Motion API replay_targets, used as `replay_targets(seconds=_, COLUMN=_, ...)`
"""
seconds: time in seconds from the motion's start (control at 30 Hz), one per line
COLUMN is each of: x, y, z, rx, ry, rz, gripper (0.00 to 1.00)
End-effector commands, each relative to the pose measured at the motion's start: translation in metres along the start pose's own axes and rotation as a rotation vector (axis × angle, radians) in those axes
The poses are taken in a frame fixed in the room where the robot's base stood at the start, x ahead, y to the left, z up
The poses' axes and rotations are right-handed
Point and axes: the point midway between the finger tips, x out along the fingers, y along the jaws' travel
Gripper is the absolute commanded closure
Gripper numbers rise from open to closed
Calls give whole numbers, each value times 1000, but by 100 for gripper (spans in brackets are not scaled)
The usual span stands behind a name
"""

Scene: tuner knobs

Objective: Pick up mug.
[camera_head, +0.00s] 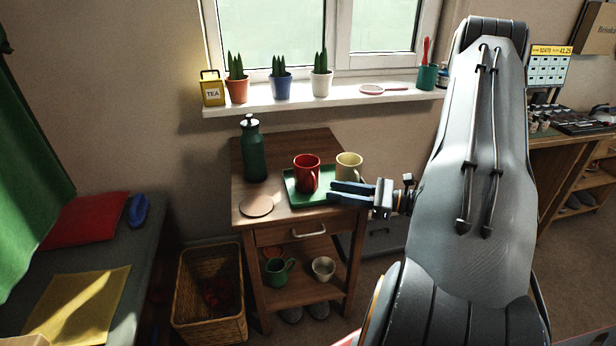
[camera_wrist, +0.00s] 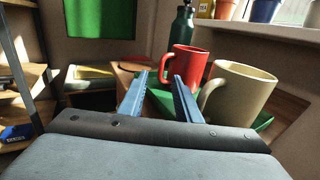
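A red mug (camera_head: 306,173) and a cream mug (camera_head: 348,167) stand upright side by side on a green tray (camera_head: 299,199) on the small wooden table. A green mug (camera_head: 278,271) stands on the shelf below. My gripper (camera_head: 333,193) is at the tray's right front, its two blue fingers apart with nothing between them. In the wrist view the open fingers (camera_wrist: 158,92) point toward the red mug (camera_wrist: 187,62), which is beyond the right finger. The cream mug (camera_wrist: 237,93) is nearer, right of the fingers, its handle facing them. I cannot tell whether a finger touches it.
A dark green bottle (camera_head: 253,150) stands at the table's back left, and a round wooden disc (camera_head: 257,205) lies at its front left. A white bowl (camera_head: 323,268) is on the lower shelf. A wicker basket (camera_head: 209,300) stands left of the table. The windowsill (camera_head: 330,101) holds potted plants.

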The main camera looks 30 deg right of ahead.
Motion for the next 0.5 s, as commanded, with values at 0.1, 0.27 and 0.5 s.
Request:
replay_targets(seconds=0.1, x=18, y=0, z=0, rx=1, ry=0, rz=5, gripper=70)
replay_targets(seconds=0.27, x=39, y=-1, z=0, rx=0, ry=0, rz=3, gripper=70)
replay_targets(seconds=0.5, x=47, y=-1, z=-1, rx=-1, ry=0, rz=1, gripper=70)
